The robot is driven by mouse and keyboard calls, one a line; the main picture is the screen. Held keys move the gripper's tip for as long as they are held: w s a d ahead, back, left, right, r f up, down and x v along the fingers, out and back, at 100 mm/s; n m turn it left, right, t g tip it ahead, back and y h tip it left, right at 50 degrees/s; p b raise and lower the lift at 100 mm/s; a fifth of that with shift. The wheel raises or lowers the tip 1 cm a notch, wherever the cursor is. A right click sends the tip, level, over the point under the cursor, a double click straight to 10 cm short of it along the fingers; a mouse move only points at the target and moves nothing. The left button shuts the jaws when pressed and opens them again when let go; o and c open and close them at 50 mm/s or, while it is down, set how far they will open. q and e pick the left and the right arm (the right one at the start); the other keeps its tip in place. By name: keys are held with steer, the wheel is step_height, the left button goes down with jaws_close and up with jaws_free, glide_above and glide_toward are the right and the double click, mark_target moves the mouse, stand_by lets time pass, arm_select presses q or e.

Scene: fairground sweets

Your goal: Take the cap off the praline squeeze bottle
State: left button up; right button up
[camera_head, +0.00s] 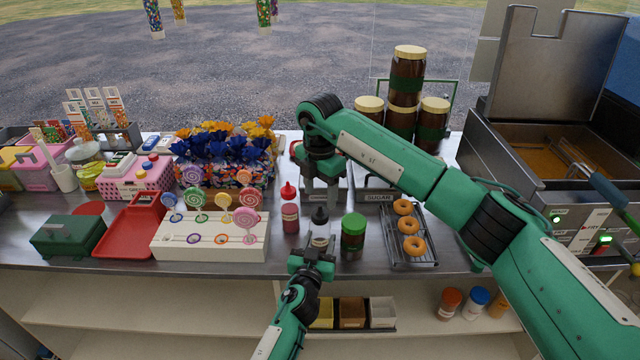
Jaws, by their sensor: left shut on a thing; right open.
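A small squeeze bottle with a black cap (320,214) stands upright on the steel counter; its label is too small to read, but it appears to be the praline one. My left gripper (314,252) comes from the front, low down, and is shut on the bottle's lower body (319,240), partly hiding it. My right gripper (320,196) points down from above. It is open, with its fingers just above or around the cap's top; I cannot tell which.
A red-capped squeeze bottle (290,210) stands close on the left and a green-lidded jar (353,235) close on the right. A rack of doughnuts (412,233) lies farther right. A white lollipop stand (210,238) is at left. Bins sit on the shelf below.

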mark_target(320, 212)
step_height(320, 212, down, 6)
stand_by(0.4)
